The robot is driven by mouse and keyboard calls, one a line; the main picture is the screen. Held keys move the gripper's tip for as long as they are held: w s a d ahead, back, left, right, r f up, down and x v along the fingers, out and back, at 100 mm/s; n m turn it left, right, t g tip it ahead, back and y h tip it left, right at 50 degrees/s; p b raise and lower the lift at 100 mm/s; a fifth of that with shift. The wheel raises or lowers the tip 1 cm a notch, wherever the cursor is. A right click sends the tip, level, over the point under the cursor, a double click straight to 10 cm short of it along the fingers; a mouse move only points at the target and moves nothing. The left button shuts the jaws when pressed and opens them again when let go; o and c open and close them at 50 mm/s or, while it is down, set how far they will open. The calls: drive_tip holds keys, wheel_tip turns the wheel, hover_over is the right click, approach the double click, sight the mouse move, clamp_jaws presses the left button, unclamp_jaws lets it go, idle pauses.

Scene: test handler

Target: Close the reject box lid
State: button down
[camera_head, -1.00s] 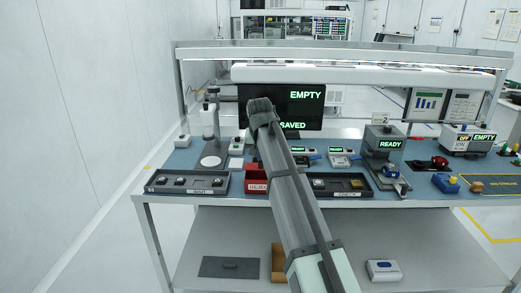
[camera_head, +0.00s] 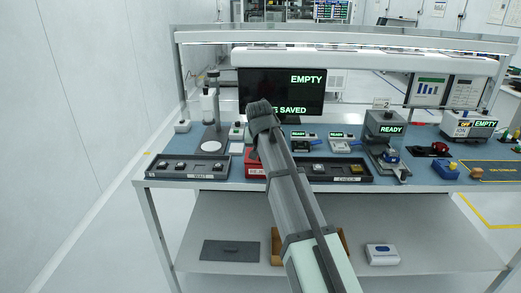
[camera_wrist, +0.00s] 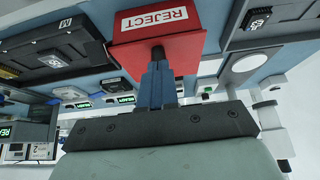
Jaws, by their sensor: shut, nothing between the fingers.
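The red reject box (camera_head: 250,162) stands near the front edge of the bench, left of my arm, which hides part of it. In the wrist view the box (camera_wrist: 195,52) is upside down, its white REJECT label (camera_wrist: 156,18) at the top. My gripper (camera_wrist: 157,54) is shut and empty, its fingertips overlapping the red area past the label. I cannot tell if they touch the box. In the head view my arm's dark end hides the fingers. I cannot tell which part of the red is lid, or how far open it stands.
Dark trays stand on both sides of the box, the left tray (camera_head: 187,176) and the right tray (camera_head: 343,179). A monitor (camera_head: 300,90) stands behind. A microscope-like stand (camera_head: 213,120) rises at the left. The lower shelf holds a flat grey plate (camera_head: 231,251) and a brown box (camera_head: 276,248).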

wheel_tip(320, 180, up, 4)
drive_tip(key=shift+w+f, duration=0.15)
drive_tip(key=v, duration=1)
drive_tip(key=shift+w+r+g, duration=0.55)
drive_tip(key=shift+w+g, duration=0.75)
drive_tip(key=shift+w, duration=0.5)
drive_tip(key=x, duration=0.7)
drive_tip(key=s+x, duration=0.1)
drive_tip(key=x, duration=0.3)
drive_tip(key=shift+w+d+f, duration=0.1)
drive_tip(key=shift+f, duration=1.1)
